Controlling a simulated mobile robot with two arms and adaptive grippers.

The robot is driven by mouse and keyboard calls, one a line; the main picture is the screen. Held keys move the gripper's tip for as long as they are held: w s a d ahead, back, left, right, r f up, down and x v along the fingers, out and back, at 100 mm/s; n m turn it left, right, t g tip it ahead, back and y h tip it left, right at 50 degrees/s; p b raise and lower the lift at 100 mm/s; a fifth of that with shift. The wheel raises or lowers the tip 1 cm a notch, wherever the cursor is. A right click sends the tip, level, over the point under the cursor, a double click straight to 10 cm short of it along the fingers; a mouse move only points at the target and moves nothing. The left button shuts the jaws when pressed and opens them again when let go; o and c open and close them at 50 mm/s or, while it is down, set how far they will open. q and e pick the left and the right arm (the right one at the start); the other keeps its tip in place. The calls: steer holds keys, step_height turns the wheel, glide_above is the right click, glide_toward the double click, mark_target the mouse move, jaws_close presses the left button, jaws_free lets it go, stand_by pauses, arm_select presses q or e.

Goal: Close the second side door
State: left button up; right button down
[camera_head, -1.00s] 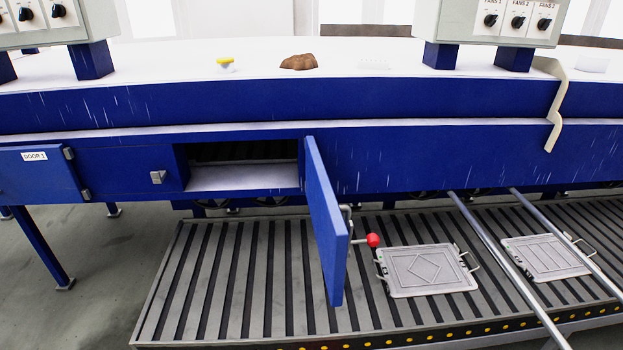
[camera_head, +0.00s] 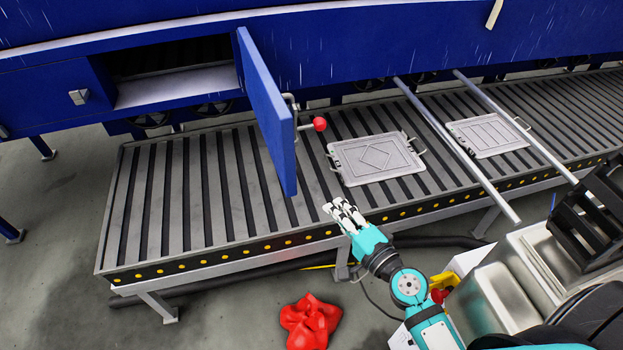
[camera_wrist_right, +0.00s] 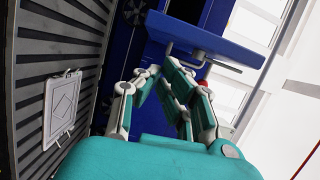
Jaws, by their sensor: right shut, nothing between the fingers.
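The second side door (camera_head: 269,112) is a blue panel that stands open, swung out from the blue gantry body in the head view. A metal handle with a red knob (camera_head: 319,124) sticks out on its right side. The dark opening (camera_head: 175,78) shows to the left of the door. My right gripper (camera_head: 340,207) is shut and empty, in front of and to the right of the door's lower edge, apart from it. In the right wrist view the blue door (camera_wrist_right: 207,37) and its bar lie beyond the fingers (camera_wrist_right: 165,78). My left gripper is out of view.
A slatted roller conveyor (camera_head: 190,190) runs below the door. Two metal plates, one nearer (camera_head: 375,158) and one farther (camera_head: 487,135), lie on it, with two rails (camera_head: 450,135) over it. A red crumpled object (camera_head: 310,322) lies on the floor. Metal bins (camera_head: 515,290) stand at lower right.

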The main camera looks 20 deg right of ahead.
steer(key=r+p+x, duration=0.2)
steer(key=p+x, duration=0.1)
steer(key=x, duration=0.7)
steer(key=shift+a+m, duration=0.1)
steer(key=shift+m, duration=0.2)
